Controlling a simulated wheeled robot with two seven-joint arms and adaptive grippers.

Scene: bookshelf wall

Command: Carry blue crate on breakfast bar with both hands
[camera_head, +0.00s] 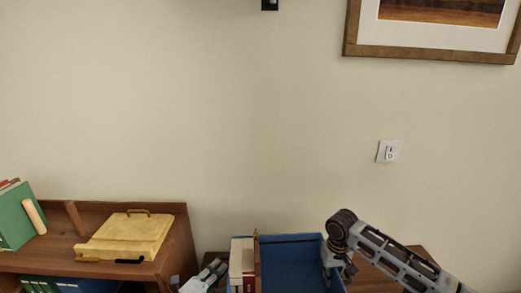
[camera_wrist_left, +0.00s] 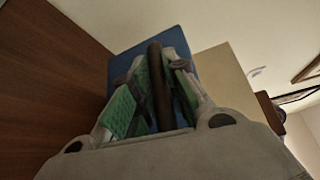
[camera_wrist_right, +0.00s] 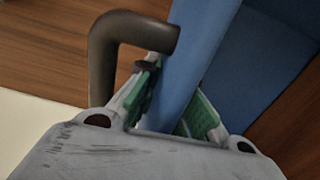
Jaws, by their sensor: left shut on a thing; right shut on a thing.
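The blue crate (camera_head: 292,239) is at the bottom of the head view, its lower part cut off by the frame. My left gripper (camera_head: 212,272) is at its left side; in the left wrist view (camera_wrist_left: 160,65) its green-padded fingers are shut around a dark handle bar (camera_wrist_left: 156,75) in front of the blue crate wall (camera_wrist_left: 178,40). My right gripper (camera_head: 340,268) is at the crate's right side. In the right wrist view (camera_wrist_right: 172,92) its fingers lie either side of the blue wall (camera_wrist_right: 195,45), beside a dark bent handle (camera_wrist_right: 103,60).
Upright books (camera_head: 242,262) stand in the crate's left part. A brown wooden surface (camera_head: 424,254) shows behind and beside the crate; I cannot tell whether it is the breakfast bar. A wooden shelf (camera_head: 178,243) at left holds a yellow case (camera_head: 125,236) and a green book (camera_head: 14,219).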

